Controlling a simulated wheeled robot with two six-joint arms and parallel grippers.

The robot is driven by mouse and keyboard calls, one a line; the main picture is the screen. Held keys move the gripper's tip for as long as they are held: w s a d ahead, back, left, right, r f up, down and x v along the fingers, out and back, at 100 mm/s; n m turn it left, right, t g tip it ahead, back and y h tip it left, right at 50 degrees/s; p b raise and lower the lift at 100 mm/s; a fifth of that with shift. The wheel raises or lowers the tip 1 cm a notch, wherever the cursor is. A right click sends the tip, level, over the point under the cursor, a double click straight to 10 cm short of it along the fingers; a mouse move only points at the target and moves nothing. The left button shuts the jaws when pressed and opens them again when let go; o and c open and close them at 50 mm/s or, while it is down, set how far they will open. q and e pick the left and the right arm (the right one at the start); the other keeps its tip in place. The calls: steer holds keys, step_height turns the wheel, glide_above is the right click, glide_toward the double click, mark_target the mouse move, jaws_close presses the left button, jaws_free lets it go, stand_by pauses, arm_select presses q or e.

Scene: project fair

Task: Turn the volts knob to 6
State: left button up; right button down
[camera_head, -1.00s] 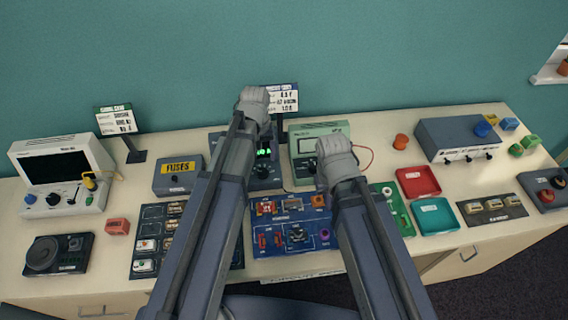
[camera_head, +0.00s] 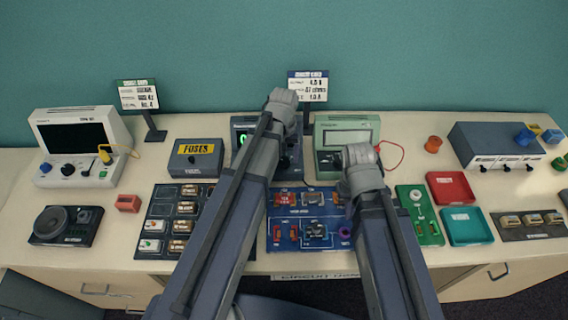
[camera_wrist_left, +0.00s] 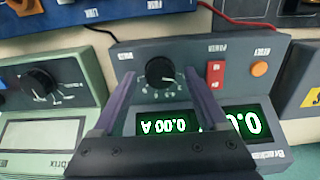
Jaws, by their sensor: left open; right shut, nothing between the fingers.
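The dark grey power supply (camera_head: 240,126) stands at the back middle, partly hidden by my left arm. In the left wrist view, which is upside down, its front (camera_wrist_left: 125,66) shows a black round knob (camera_wrist_left: 160,71) with a white pointer and scale marks. The small label by it is hard to read. The green displays read 0.00 A and a partly covered 0.0. My left gripper (camera_head: 283,98) is open, its fingertips (camera_wrist_left: 159,75) on either side of the knob; contact cannot be told. My right gripper (camera_head: 362,157) is shut and empty in front of the green meter.
The green meter (camera_head: 347,128) stands close beside the supply, the fuses box (camera_head: 195,160) on its other side. A red switch (camera_wrist_left: 215,73) and orange button (camera_wrist_left: 260,69) sit near the knob. A blue circuit board (camera_head: 300,208) lies in front. A sign card (camera_head: 307,87) stands behind.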

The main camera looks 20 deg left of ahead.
arm_select(q)
steer(key=shift+f, duration=0.25)
jaws_close()
stand_by(0.5)
